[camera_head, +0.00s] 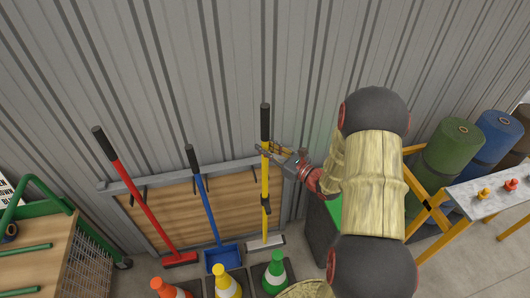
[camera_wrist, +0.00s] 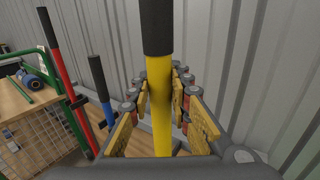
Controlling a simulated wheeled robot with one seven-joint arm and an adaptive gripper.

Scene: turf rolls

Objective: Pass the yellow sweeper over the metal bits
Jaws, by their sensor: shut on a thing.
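The yellow sweeper (camera_head: 265,186) stands upright against the wall rack at the right end of the row, with a black grip on top and a pale flat head (camera_head: 265,243) at the floor. My gripper (camera_head: 268,150) is shut on its yellow pole just below the black grip. In the wrist view the yellow pole (camera_wrist: 162,90) runs between the fingers of my gripper (camera_wrist: 165,105). I see no metal bits in either view.
A red-handled broom (camera_head: 140,195) and a blue-handled dustpan (camera_head: 208,205) stand to the left. Orange, yellow and green cones (camera_head: 277,275) stand in front. A wooden cart (camera_head: 35,262) is at left. Green and blue rolls (camera_head: 450,150) and a grey bench (camera_head: 490,195) are at right.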

